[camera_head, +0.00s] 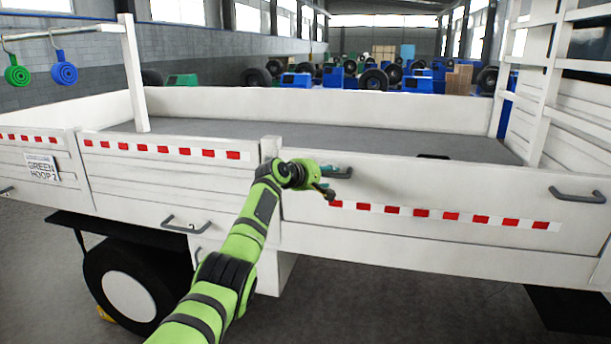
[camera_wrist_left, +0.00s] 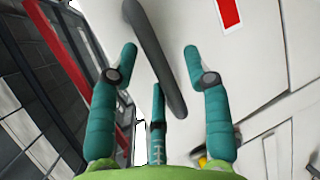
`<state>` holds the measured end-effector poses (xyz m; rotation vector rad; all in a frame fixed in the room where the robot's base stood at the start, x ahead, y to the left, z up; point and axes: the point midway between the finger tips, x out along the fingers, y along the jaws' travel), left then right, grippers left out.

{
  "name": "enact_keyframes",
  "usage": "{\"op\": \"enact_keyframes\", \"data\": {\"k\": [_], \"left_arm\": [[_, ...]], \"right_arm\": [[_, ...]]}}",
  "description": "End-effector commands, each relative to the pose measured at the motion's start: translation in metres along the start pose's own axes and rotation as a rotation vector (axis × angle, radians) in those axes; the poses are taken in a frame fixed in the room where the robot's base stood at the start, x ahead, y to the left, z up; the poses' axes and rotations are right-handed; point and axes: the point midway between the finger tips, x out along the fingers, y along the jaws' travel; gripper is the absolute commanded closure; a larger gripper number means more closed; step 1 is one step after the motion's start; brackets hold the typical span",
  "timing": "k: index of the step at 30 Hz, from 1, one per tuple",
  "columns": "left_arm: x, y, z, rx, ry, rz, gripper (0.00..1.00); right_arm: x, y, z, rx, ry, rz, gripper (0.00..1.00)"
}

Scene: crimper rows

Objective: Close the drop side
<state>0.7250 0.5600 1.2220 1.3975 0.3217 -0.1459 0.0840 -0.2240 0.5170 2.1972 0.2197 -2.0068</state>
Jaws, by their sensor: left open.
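The white drop side (camera_head: 420,235) with a red and white stripe stands about upright along the right part of the truck bed; I cannot tell whether it is latched. Its grey left handle (camera_head: 338,172) is by my left gripper (camera_head: 324,188), at the panel's left end. Its right handle (camera_head: 577,195) is free. In the left wrist view the handle (camera_wrist_left: 155,50) runs as a dark bar between the spread teal fingers of the left gripper (camera_wrist_left: 158,68), which is open. I cannot tell if they touch it. My right gripper is out of view.
A white post (camera_head: 270,150) stands left of the drop side, beside another striped side panel (camera_head: 170,175). A sign (camera_head: 42,170) reads "GREEN HOOP 2". A wheel (camera_head: 130,285) is below.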

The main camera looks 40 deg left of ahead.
Motion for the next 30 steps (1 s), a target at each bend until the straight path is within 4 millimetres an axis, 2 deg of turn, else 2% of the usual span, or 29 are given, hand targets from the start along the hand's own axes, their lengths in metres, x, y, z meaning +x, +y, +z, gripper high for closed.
{"op": "enact_keyframes", "data": {"k": [19,24,30], "left_arm": [[-0.084,-0.001,0.001,0.003,0.001,-0.001,0.51],[-0.096,-0.001,0.001,0.001,0.000,-0.002,0.51],[-0.099,0.000,0.001,0.001,0.000,-0.001,0.51]], "right_arm": [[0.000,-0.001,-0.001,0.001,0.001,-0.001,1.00],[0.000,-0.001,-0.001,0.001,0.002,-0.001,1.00],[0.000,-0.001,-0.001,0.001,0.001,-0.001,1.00]]}}
